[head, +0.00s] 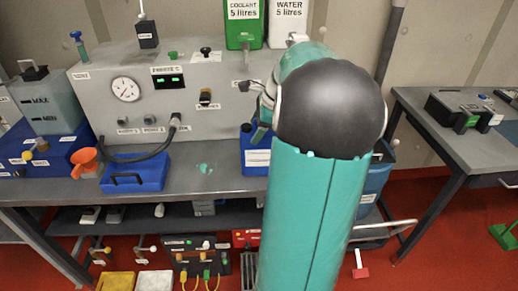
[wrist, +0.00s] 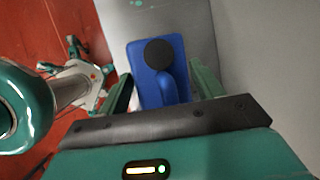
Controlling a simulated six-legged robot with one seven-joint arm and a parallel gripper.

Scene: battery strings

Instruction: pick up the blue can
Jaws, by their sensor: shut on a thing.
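The blue can (head: 256,157) stands on the grey workbench, partly hidden behind my arm in the head view. It has a white label on its front. In the wrist view the blue can (wrist: 148,67) shows from above, with a round black cap and a blue handle. My gripper (wrist: 160,88) has one finger on each side of the can and is shut on it. In the head view my gripper (head: 262,132) is at the can's upper part, mostly hidden by my own arm. I cannot tell whether the can touches the bench.
A grey control box (head: 150,90) with a gauge stands at the back of the bench (head: 215,180). A green coolant can (head: 243,25) and a white water can (head: 287,22) are above.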

